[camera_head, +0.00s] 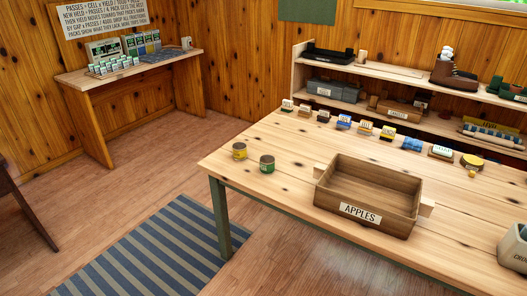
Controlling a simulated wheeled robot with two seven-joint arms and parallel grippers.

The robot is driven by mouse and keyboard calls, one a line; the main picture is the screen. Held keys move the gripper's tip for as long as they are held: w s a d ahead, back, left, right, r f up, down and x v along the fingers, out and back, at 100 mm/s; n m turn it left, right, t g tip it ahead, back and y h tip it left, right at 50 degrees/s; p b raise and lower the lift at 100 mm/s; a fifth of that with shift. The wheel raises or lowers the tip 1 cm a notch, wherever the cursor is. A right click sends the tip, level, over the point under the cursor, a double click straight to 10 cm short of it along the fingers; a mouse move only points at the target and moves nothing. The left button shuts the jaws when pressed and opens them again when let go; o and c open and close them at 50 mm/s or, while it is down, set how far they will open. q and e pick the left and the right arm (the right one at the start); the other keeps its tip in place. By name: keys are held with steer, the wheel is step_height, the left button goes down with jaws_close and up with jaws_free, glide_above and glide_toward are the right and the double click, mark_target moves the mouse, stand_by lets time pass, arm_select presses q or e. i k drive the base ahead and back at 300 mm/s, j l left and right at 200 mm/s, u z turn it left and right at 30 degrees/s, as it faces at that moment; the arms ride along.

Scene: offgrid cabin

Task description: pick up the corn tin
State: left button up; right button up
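Two small tins stand upright near the left end of the wooden table (290,188). One is a tin with a yellow band (239,151); its label is too small to read, but its colour fits corn. The other is a green tin (267,164), a little to the right and nearer the front edge. The two tins stand apart from each other, and nothing covers them. Neither of my grippers shows in the head view.
An empty wooden crate marked APPLES (361,212) stands right of the tins. A row of small labelled items, including a blue one (344,121), lines the table's back. A grey container (514,249) stands at the right edge. The tabletop around the tins is clear.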

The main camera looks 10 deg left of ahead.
mark_target(239, 149)
steer(key=j+z, duration=0.3)
steer(key=j, duration=1.7)
